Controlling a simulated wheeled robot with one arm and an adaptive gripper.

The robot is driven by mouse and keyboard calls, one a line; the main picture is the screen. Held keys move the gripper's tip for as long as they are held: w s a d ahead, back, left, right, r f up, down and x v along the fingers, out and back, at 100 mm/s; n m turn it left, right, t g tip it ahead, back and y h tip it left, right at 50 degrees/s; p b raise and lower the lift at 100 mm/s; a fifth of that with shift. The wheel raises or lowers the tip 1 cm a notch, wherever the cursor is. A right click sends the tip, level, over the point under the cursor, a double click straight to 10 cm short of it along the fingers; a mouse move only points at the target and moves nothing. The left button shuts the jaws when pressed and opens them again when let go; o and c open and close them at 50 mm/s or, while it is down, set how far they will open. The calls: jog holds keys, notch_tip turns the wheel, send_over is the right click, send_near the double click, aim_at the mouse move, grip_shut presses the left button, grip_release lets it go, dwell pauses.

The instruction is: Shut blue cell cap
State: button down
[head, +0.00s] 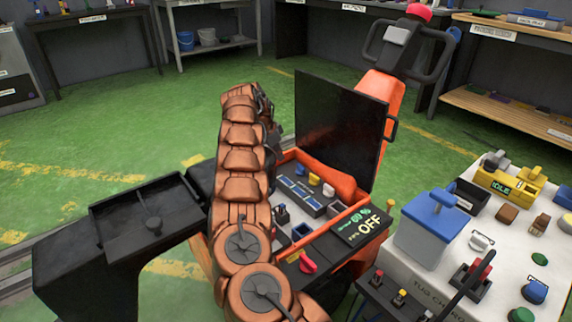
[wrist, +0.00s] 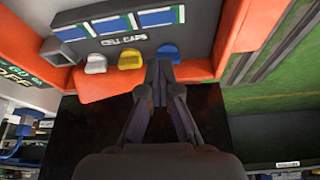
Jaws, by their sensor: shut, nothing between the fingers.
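The blue cell cap (wrist: 168,51) sits in the wrist view on the dark panel marked CELL CAPS, at the right end of a row. The yellow cap (wrist: 131,59) and the white cap (wrist: 96,63) stand beside it. The yellow cap (head: 314,180) and white cap (head: 328,190) also show in the head view. My gripper (wrist: 161,68) is shut and empty, its fingertips close to the blue cap and partly covering it. I cannot tell whether they touch, or whether the cap is raised or down. In the head view my arm hides most of the gripper.
Blue-topped cells (wrist: 110,24) lie in the panel beyond the caps. A black lid (head: 342,122) stands open over the orange bay. A display (head: 363,226) reads OFF, with a red knob (head: 307,262) nearby. A white bench (head: 415,266) with several fixtures is at right.

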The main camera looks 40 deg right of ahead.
aim_at(301, 168)
jog(key=b+x, duration=0.3)
jog(key=x, duration=0.6)
jog(key=shift+s+d+f+b, duration=0.15)
jog(key=shift+d+b, duration=0.1)
jog(key=shift+d, duration=0.3)
jog(key=shift+s+d+f+b, duration=0.15)
jog(key=shift+d+b, duration=0.1)
jog(key=shift+d, duration=0.3)
jog(key=shift+s+d+r+b, duration=0.1)
jog(key=shift+d+b, duration=0.05)
jog(key=shift+d, duration=0.3)
jog(key=shift+s+d+r+b, duration=0.1)
jog(key=shift+d+b, duration=0.05)
jog(key=shift+d, duration=0.3)
jog(key=shift+d, duration=0.1)
